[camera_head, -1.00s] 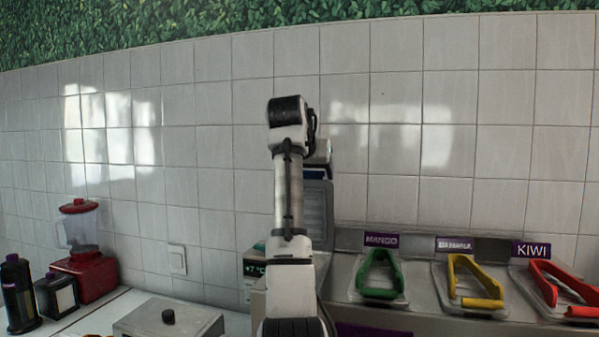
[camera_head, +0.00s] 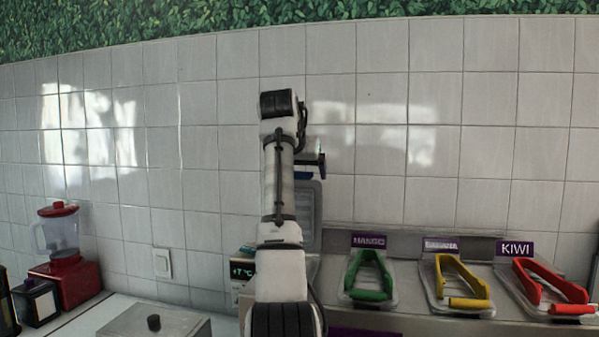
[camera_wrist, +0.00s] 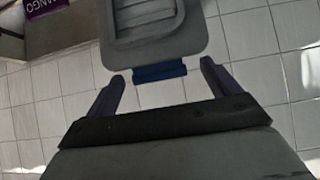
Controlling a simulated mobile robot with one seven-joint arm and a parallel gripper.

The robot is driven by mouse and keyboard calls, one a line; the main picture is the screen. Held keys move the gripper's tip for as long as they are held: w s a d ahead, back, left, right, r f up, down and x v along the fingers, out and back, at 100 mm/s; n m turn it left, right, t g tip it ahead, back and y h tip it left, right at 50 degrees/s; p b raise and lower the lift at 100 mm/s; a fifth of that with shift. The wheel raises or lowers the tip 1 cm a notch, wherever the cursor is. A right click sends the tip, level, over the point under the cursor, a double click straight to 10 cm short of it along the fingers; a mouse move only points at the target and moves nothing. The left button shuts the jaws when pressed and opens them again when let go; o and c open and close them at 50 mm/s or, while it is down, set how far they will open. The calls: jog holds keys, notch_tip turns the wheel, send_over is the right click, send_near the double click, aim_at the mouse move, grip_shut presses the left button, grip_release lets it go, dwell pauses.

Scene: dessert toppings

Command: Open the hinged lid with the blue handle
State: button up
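The grey lid with the blue handle (camera_wrist: 160,73) stands raised and roughly upright in front of the tiled wall. In the head view the lid (camera_head: 310,212) shows partly behind my arm. In the wrist view its ribbed grey panel (camera_wrist: 150,25) fills the top middle, with the blue handle along its near edge. My gripper (camera_wrist: 163,72) is open, one finger at each side of the handle, with visible gaps and nothing held. In the head view my wrist is above the lid and the fingertips are hard to make out.
To the right are clear lids with a green handle (camera_head: 369,276), a yellow handle (camera_head: 463,284) and a red handle (camera_head: 548,290), all lying closed. A red blender (camera_head: 62,255) and a grey box with a black knob (camera_head: 153,322) are at left. The tiled wall is close behind.

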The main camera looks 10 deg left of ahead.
jog(key=shift+w+f, duration=0.1)
jog(key=shift+w, duration=0.05)
jog(key=b+v, duration=0.3)
jog(key=v, duration=1.1)
